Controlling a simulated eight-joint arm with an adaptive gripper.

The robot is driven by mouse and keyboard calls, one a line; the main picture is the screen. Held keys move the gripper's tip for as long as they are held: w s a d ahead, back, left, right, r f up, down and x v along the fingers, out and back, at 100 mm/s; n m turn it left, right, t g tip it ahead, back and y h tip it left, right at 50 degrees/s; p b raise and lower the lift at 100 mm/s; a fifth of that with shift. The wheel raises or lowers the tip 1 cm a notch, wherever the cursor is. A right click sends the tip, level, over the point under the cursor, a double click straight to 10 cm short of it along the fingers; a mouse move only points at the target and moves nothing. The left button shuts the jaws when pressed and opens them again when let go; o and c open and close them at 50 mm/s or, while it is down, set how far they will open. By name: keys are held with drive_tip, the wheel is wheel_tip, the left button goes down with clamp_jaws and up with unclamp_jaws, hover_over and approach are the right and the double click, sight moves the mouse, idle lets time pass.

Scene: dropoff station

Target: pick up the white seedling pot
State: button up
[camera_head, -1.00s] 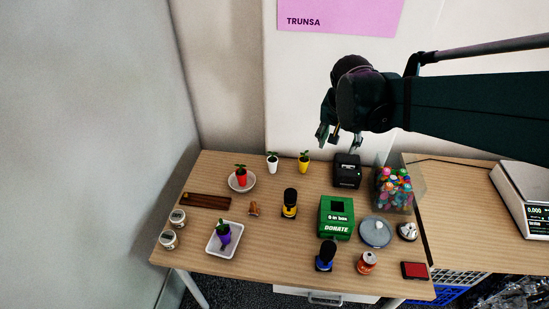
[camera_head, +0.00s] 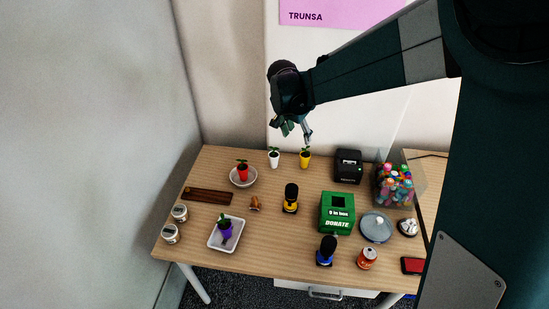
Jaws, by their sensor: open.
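The white seedling pot (camera_head: 274,162) stands upright at the back of the wooden table, with a small green seedling in it. A yellow seedling pot (camera_head: 305,161) stands close to its right. My gripper (camera_head: 296,137) is open and empty. In the picture it hangs just above the gap between the white and yellow pots, fingers pointing down; how far it is from them in depth I cannot tell. The white pot is in plain view.
A red seedling pot (camera_head: 242,173) sits on a saucer to the left, and a purple pot (camera_head: 224,229) in a white tray (camera_head: 212,243). A black printer (camera_head: 348,166) stands right of the yellow pot. A green donation box (camera_head: 323,222) and figurines stand further forward.

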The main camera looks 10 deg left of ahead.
drive_tip(key=m+h, duration=0.1)
drive_tip(key=m, duration=0.1)
hover_over(273, 154)
drive_tip(key=s+a, duration=0.2)
wheel_tip(273, 154, down, 13)
drive_tip(key=shift+s+d+f, duration=0.15)
drive_tip(key=shift+d+f, duration=0.05)
drive_tip(key=shift+d, duration=0.05)
drive_tip(key=shift+x, duration=1.25)
drive_tip(key=shift+f, duration=0.1)
drive_tip(key=shift+b+x, duration=0.65)
drive_tip(key=shift+x, duration=1.9)
drive_tip(key=c, duration=1)
